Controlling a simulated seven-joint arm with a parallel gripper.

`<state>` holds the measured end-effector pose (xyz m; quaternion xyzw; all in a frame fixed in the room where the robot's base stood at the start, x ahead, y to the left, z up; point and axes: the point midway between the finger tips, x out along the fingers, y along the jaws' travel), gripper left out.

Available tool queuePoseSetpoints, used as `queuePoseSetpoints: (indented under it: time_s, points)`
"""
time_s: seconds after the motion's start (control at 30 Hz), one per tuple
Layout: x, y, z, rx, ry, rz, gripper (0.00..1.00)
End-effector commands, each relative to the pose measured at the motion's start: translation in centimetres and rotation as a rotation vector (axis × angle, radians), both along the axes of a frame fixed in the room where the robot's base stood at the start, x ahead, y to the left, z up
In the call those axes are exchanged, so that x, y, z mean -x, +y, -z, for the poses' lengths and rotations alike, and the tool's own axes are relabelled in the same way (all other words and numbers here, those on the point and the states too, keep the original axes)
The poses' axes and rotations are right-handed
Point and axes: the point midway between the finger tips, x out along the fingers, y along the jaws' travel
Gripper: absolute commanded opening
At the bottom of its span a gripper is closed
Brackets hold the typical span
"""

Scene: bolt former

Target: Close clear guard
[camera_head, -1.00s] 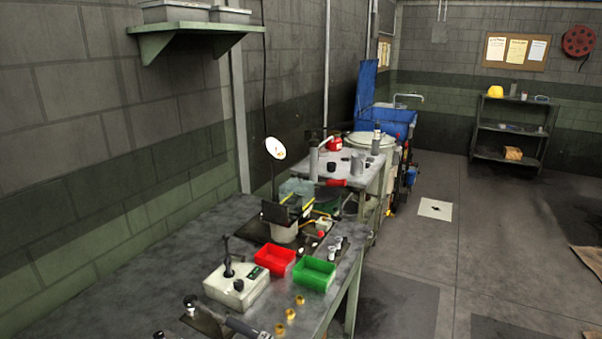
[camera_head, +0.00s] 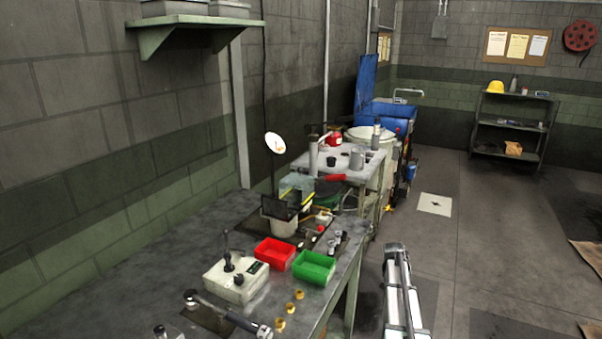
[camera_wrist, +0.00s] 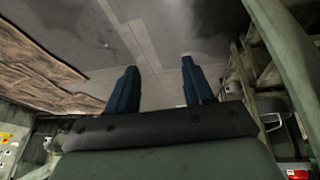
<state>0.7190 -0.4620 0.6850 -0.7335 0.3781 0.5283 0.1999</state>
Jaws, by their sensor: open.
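The clear guard (camera_head: 298,187) is a small see-through box with yellow edging in the head view. It stands at the back of the bench, over the bolt former (camera_head: 283,226), beside a dark mesh panel (camera_head: 277,208). It is too small to tell how far open it is. My gripper shows in the wrist view (camera_wrist: 158,65), with two dark blue fingers wide apart and nothing between them. The fingers face bare floor, away from the guard. The guard is not in the wrist view, and the gripper's fingers are not clear in the head view.
A red bin (camera_head: 275,253) and a green bin (camera_head: 314,267) stand on the bench in front of the former. A pale box with a lever (camera_head: 236,279) is left of them. Several brass pieces (camera_head: 289,308) lie near the edge. A white disc (camera_head: 275,143) rises behind.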

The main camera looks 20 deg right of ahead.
Motion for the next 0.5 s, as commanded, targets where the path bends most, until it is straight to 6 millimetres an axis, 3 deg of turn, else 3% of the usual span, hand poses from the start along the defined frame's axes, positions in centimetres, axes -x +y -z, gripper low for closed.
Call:
queuePoseSetpoints:
  time_s: [0.03, 0.3, 0.5]
  points:
    - [-1.9, -0.8, -2.1, 0.0, -0.025, 0.027, 0.52]
    - [-8.5, -2.5, -12.8, -0.029, -0.151, 0.191, 0.52]
    - [-13.2, -1.8, -21.6, -0.076, -0.239, 0.306, 0.52]
